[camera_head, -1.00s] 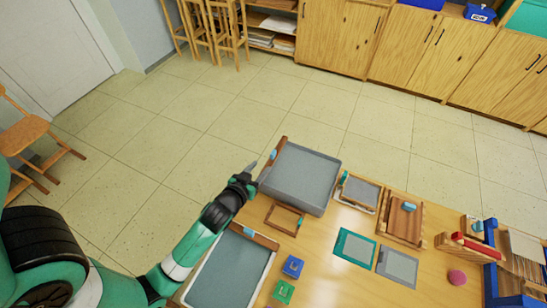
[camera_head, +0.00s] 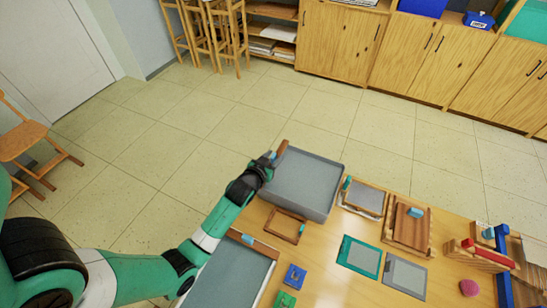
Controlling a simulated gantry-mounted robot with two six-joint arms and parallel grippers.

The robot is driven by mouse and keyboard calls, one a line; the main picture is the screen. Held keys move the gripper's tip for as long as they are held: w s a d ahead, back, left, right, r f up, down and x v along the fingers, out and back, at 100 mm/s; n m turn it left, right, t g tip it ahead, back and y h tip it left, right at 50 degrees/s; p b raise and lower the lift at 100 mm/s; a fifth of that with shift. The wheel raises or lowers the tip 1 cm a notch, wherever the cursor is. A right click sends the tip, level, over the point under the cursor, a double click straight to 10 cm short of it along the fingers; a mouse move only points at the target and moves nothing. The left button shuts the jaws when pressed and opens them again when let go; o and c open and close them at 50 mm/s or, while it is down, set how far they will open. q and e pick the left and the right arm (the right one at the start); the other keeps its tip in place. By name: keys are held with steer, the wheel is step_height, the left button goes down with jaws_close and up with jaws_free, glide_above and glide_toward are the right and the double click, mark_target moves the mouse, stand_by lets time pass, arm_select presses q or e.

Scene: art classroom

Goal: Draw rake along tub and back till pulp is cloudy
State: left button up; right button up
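A grey tub (camera_head: 326,205) filled with flat grey contents stands at the table's far left edge. A wooden rake bar (camera_head: 281,150) with a light blue grip lies along its left end. My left gripper (camera_head: 268,160) is at the light blue grip, at the tub's left rim. Its fingers are too small and overlapped to show whether they are closed on the grip. A second tub (camera_head: 225,275) with blue-grey contents is at the near left, with another wooden bar (camera_head: 252,243) across its far end. My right gripper is not in view.
An empty wooden frame (camera_head: 286,225) lies between the tubs. Blue (camera_head: 295,275) and green (camera_head: 285,299) blocks, a framed screen (camera_head: 364,198), a wooden tray (camera_head: 408,225), a green-edged panel (camera_head: 359,256), a grey panel (camera_head: 405,276) and a pink ball (camera_head: 469,287) lie to the right.

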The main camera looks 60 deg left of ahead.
arm_select(q)
jaws_close()
stand_by(1.2)
